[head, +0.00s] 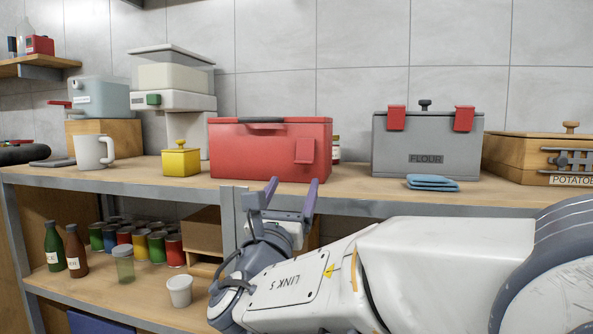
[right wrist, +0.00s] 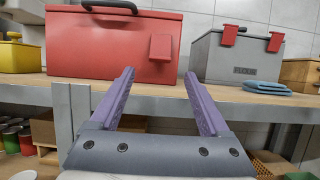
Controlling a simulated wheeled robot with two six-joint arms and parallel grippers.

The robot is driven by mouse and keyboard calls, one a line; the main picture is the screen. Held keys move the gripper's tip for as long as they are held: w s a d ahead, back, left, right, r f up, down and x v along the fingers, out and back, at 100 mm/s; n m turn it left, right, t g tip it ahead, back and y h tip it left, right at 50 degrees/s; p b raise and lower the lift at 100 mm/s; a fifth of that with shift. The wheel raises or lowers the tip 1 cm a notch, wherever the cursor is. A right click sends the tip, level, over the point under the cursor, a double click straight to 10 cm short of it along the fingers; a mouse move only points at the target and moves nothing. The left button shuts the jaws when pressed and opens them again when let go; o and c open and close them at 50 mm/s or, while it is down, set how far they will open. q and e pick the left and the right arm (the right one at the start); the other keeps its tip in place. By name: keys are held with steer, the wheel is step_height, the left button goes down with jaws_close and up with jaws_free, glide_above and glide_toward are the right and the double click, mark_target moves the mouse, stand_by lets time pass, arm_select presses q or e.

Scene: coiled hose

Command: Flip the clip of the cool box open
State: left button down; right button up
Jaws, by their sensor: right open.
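The cool box is the red box (head: 250,154) with a dark handle on its lid, standing on the upper shelf. Its clip (head: 305,150) is a red tab on the right part of the front face and lies flat against it. In the right wrist view the clip (right wrist: 160,47) shows ahead, between and above the fingertips. My right gripper (head: 292,186) is open and empty, in front of the shelf edge and below the clip, apart from the box. It also shows in the right wrist view (right wrist: 158,75). My left gripper is not in view.
On the upper shelf (head: 345,195), a yellow box (head: 181,160) and white mug (head: 93,152) stand left. A grey flour box (head: 425,143), blue cloths (head: 432,183) and a wooden potato box (head: 540,155) stand right. Cans and bottles fill the lower shelf (head: 140,300).

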mark_target(303, 163)
steer(key=b+x, duration=0.1)
steer(key=x, duration=0.7)
steer(key=shift+w, duration=0.2)
